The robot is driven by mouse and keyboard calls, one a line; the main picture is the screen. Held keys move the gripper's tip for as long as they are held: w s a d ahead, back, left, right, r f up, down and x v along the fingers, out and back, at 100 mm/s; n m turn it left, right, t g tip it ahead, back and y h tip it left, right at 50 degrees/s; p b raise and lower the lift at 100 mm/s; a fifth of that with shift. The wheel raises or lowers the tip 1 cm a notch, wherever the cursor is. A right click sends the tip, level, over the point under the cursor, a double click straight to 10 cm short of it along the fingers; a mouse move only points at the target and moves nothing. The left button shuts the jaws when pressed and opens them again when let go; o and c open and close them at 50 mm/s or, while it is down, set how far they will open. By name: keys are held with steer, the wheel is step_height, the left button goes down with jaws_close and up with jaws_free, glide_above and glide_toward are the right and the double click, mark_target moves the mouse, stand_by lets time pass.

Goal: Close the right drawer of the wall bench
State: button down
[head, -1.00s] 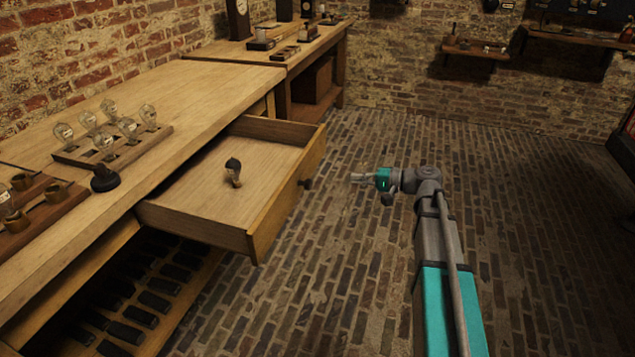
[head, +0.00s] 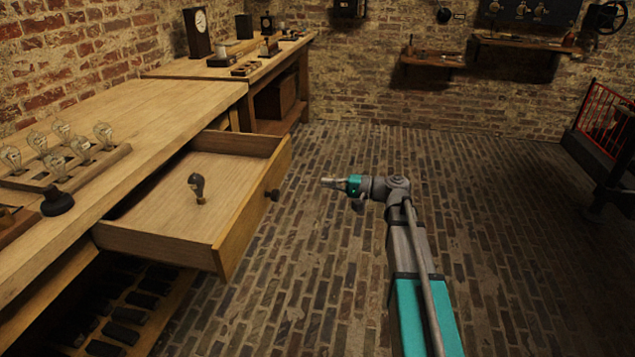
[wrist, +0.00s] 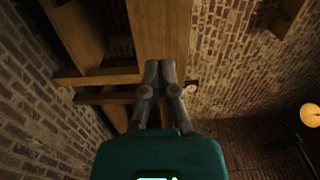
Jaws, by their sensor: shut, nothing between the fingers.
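The right drawer (head: 248,222) of the wall bench (head: 112,118) is pulled out, with a round dark knob (head: 273,195) on its front. A small dark object with a rounded top (head: 198,187) stands inside on the drawer floor. My gripper (head: 323,182) is to the right of the drawer front, apart from the knob, pointing left toward it over the brick floor. In the wrist view my gripper's fingers (wrist: 159,66) are together and empty, with wooden bench parts beyond them.
Glass bulbs in a wooden rack (head: 66,166) and a black knob-like piece (head: 57,202) stand on the bench top. Dark blocks fill a shelf below the drawer. A second bench (head: 215,72) with a clock (head: 197,32) is behind. The brick floor (head: 455,180) is clear to the right.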

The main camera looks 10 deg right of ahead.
mark_target(276, 176)
steer(key=x, duration=1.3)
steer(key=shift+a, duration=0.15)
steer(key=shift+w, duration=0.2)
